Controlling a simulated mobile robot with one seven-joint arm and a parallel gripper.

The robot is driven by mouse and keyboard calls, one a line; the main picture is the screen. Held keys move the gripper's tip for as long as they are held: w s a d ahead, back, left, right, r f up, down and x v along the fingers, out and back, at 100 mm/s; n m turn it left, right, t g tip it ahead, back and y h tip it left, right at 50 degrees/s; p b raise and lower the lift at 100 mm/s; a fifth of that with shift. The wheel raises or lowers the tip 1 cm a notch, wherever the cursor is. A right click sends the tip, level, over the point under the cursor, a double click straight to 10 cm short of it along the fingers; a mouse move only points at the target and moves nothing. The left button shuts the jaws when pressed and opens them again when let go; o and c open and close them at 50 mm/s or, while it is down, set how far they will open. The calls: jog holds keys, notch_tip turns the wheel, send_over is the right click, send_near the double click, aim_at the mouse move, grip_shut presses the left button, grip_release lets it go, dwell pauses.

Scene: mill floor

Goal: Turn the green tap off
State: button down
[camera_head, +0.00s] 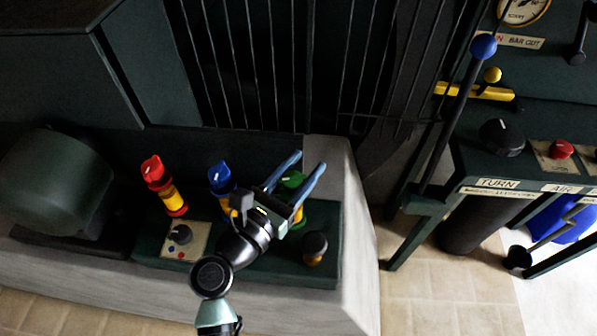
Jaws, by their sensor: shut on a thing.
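The green tap (293,180) stands on the dark green panel (230,265), with a yellow body partly showing below its handle. My gripper (305,165) reaches over it from the lower left. Its two blue fingers lie on either side of the green handle, and it is shut on the handle. The gripper body hides part of the tap's base. The handle's exact turn is hard to make out between the fingers.
A red tap (152,169) and a blue tap (221,177) stand to the left. A lever console (440,120) rises at right. Bars (270,60) stand behind.

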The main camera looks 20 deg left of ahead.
jog(key=shift+s+d+m+g+h+b, duration=0.15)
jog(key=shift+m+g+h, duration=0.15)
jog(key=shift+m+h, duration=0.4)
jog(key=shift+w+d+m+g+h+b, duration=0.1)
jog(key=shift+m+g+h+b, duration=0.25)
jog(key=shift+h, duration=0.6)
jog(key=shift+s+d+m+g+h, duration=0.1)
jog(key=shift+m+g+h, duration=0.15)
jog(key=shift+m+h, duration=0.5)
jog(key=shift+d, duration=0.1)
jog(key=shift+c, duration=1.9)
grip_release()
jog(key=b+v, duration=0.1)
jog(key=v, duration=1.2)
